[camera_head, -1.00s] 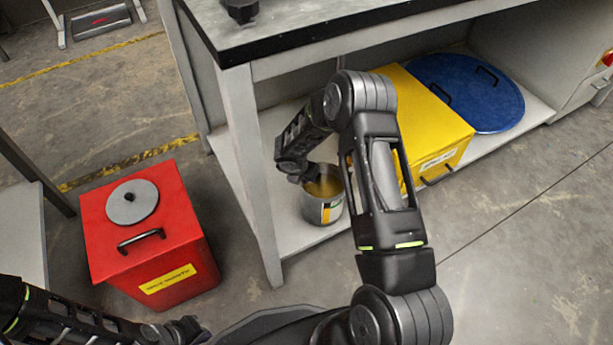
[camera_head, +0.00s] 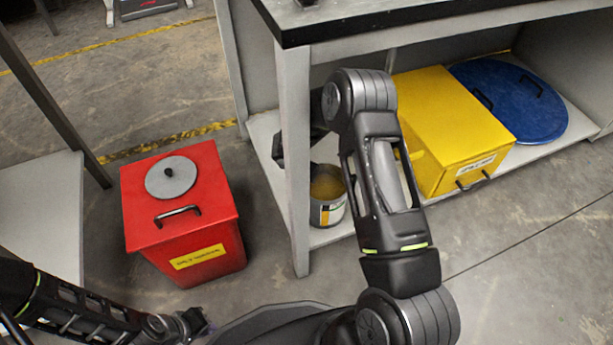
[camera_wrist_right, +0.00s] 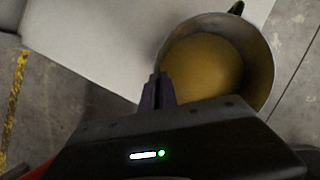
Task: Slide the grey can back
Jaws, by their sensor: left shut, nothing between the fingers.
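The grey can (camera_head: 328,208), open-topped with yellowish contents and a label, stands upright on the bench's low shelf (camera_head: 262,130), just right of the front leg, which hides part of it. The right wrist view looks into the can (camera_wrist_right: 262,62). My right gripper (camera_wrist_right: 158,90) has its fingers close together at the can's left rim, seemingly pinching the wall. In the head view, the bench leg and my arm hide those fingers. My left gripper (camera_head: 195,325) is shut and empty at the lower left, far from the can.
The bench leg (camera_head: 295,170) stands close to the can and my right arm. A yellow box (camera_head: 445,115) and a blue round lid (camera_head: 515,95) lie to the right. A red box (camera_head: 185,215) stands on the floor at left. Shelf between can and yellow box is clear.

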